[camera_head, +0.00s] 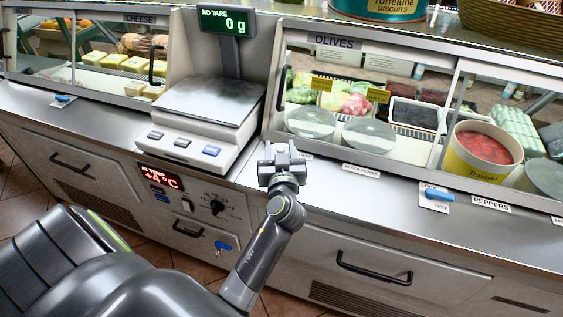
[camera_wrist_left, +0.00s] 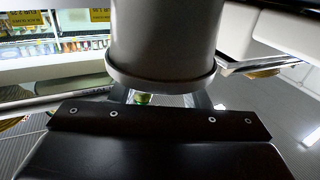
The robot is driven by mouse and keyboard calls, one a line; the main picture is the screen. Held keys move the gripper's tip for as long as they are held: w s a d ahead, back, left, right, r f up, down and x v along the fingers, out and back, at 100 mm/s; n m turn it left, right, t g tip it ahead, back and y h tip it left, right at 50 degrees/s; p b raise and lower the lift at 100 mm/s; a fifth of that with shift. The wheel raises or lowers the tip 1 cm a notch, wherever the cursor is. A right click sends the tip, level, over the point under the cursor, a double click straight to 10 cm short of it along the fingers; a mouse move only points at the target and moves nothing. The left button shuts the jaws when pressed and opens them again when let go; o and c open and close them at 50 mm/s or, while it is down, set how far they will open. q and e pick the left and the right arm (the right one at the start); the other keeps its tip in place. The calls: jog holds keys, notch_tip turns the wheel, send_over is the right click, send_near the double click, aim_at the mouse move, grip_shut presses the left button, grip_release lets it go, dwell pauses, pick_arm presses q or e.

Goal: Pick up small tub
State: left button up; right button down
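No tub is marked as the small one, so I cannot tell which it is. In the head view, two clear round tubs stand behind the olives case glass, a left one (camera_head: 311,123) and a right one (camera_head: 369,135). A larger yellow tub (camera_head: 480,160) with red contents stands farther right. My left gripper (camera_head: 281,152) is over the steel counter, just right of the scale and left of the clear tubs, apart from them. I see no object in it, but its finger gap is unclear. The left wrist view shows no tub I can recognise. My right gripper is not in view.
A scale (camera_head: 205,110) reading 0 g stands left of my left gripper. The glass-fronted olives case (camera_head: 335,43) is behind and to the right. A blue-handled latch (camera_head: 437,194) lies on the counter. The counter strip (camera_head: 390,195) is mostly clear.

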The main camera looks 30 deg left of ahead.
pick_arm(q)
jog(key=shift+d, duration=0.15)
jog(key=c, duration=0.7)
grip_shut()
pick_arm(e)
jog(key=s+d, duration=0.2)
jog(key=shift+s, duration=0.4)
